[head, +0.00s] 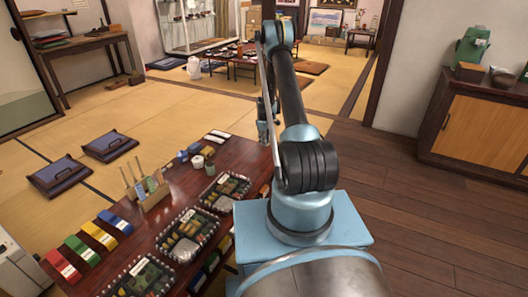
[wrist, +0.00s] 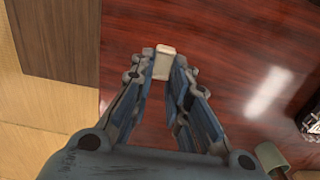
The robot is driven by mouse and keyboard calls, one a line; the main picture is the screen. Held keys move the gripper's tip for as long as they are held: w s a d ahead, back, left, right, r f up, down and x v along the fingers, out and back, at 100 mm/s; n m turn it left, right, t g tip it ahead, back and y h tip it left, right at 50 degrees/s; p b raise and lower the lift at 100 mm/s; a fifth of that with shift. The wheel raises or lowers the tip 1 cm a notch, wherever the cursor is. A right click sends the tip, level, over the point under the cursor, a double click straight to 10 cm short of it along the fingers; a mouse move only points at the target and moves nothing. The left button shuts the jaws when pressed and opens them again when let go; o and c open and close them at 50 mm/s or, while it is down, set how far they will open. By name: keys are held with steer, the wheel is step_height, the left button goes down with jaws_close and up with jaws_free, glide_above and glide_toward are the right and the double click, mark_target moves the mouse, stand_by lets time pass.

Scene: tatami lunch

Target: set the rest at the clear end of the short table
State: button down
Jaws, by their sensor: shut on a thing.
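My gripper (wrist: 167,78) is over a glossy red-brown table (wrist: 215,40) in the wrist view. Its fingers are shut on a small, pale, block-like rest (wrist: 165,60), which sticks out past the fingertips. I cannot tell whether the rest touches the tabletop. The tabletop around it is bare. In the head view my gripper (head: 265,120) is partly hidden by my arm, near the far end of the long red table (head: 172,212); the rest cannot be made out there.
A cup (wrist: 270,157) stands at lower right in the wrist view, and a dark box edge (wrist: 312,118) at the right. Lunch boxes (head: 188,234), coloured packets (head: 98,235) and a wooden holder (head: 152,196) fill the table's near part. Cushions (head: 109,146) lie on the tatami.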

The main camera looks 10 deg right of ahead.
mark_target(264, 152)
steer(key=shift+f, duration=2.65)
steer(key=c, duration=1.5)
jaws_free()
steer(key=shift+f, duration=0.1)
steer(key=shift+c, duration=0.2)
